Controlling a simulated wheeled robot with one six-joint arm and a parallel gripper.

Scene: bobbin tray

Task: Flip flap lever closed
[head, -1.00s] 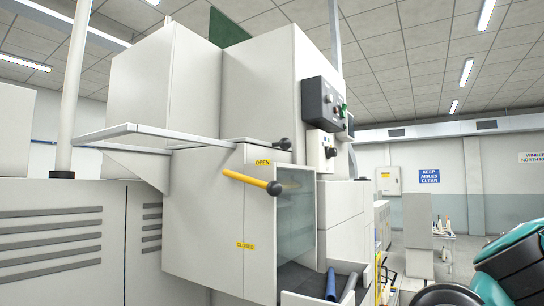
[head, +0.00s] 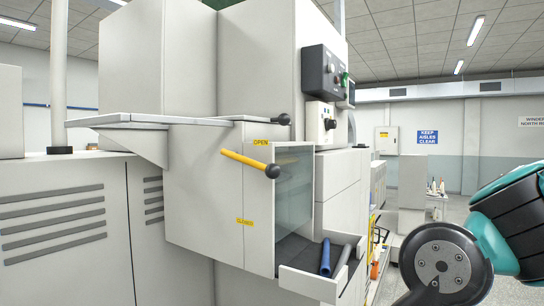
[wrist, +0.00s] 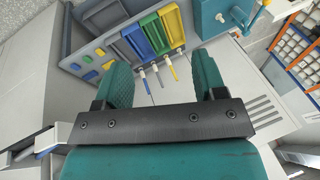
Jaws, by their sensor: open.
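The flap lever (head: 248,162) is a yellow bar with a black knob on the front of the white machine (head: 205,190) in the head view. It lies just below the OPEN label (head: 261,143), well above the CLOSED label (head: 244,222). A clear panel (head: 293,200) is to its right. My gripper (wrist: 163,78) shows in the wrist view with two teal fingers wide apart and nothing between them. It is out of the head view, where only my arm shows at the lower right. I cannot make out the lever in the wrist view.
A second black-knobbed bar (head: 281,119) sits above the lever, beside a ledge (head: 125,119) jutting left. A low tray (head: 310,283) holds a blue tube (head: 325,257) and a grey one (head: 342,260). The wrist view shows colored bins (wrist: 155,35) and a teal box (wrist: 222,15).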

